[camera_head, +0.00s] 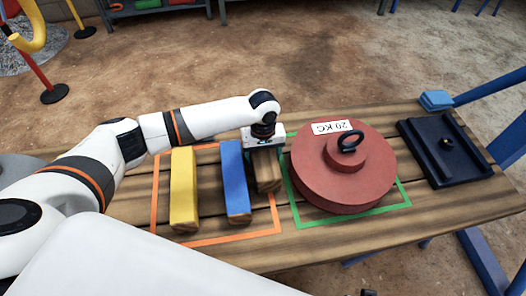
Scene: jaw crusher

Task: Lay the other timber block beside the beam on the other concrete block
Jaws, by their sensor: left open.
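My left gripper (265,146) points down at the far end of a bare brown timber block (267,176). It is open, and its body hides that end, so I cannot tell whether the fingers touch the wood. The block lies on the wooden table at the right side of an orange outline. A blue block (234,180) lies just left of it, and a yellow block (184,190) lies further left. Both have wood-coloured ends. I see no concrete block and no beam. My right gripper is not in view.
A red 20 KG weight (325,182) with a black ring stands in a green outline (370,209), close right of the timber. A black plate (443,148) and a small blue block (436,99) lie at the table's right. Blue bars (489,86) stand beyond. The table's front strip is clear.

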